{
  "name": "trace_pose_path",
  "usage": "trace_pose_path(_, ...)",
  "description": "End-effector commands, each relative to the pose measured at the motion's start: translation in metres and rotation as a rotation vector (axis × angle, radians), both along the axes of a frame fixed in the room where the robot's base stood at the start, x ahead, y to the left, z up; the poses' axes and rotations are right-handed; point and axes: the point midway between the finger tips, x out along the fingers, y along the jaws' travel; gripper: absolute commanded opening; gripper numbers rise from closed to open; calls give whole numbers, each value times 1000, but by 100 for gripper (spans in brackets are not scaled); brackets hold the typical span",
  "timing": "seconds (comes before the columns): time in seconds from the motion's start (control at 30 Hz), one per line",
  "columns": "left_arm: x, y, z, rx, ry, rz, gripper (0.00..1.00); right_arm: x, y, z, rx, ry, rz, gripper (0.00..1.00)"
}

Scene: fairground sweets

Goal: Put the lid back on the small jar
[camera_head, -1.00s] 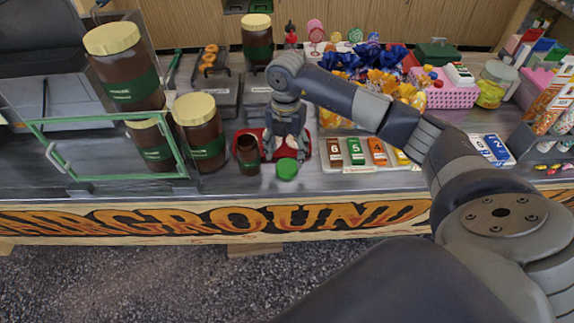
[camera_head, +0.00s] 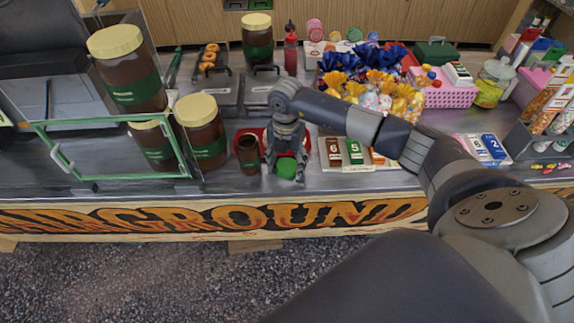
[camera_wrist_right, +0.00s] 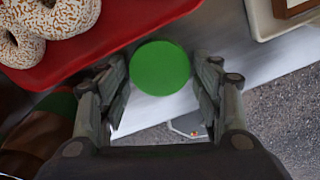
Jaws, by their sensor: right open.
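The small jar (camera_head: 248,153) is brown with a green band and stands open at the counter's front, left of my right gripper. In the right wrist view part of a brown jar with a green band (camera_wrist_right: 50,118) shows at the left edge. The green round lid (camera_head: 287,168) lies on the counter to the right of the jar. In the right wrist view the lid (camera_wrist_right: 160,68) sits between and beyond the open fingertips. My right gripper (camera_head: 286,172) is open above the lid, pointing down; I cannot tell whether it touches it. My left gripper is not in view.
A red tray (camera_head: 249,131) with doughnuts is just behind the lid. Large brown jars with cream lids (camera_head: 202,130) stand to the left, beside a green-framed glass case (camera_head: 110,172). A white tray of cards (camera_head: 340,165) is to the right. The counter's front edge is close.

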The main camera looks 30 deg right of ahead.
Motion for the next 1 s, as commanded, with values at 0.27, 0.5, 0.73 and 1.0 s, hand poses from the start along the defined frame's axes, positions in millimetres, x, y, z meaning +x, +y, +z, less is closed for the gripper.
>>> trace_pose_path(0.27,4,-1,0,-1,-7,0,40,0,0,1,0,0,0,41)
trace_pose_path(0.5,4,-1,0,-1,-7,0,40,0,0,1,0,0,0,41)
trace_pose_path(0.73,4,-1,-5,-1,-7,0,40,1,0,15,1,-4,-1,41)
trace_pose_path(1.0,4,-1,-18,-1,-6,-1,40,1,0,69,0,-5,1,41)
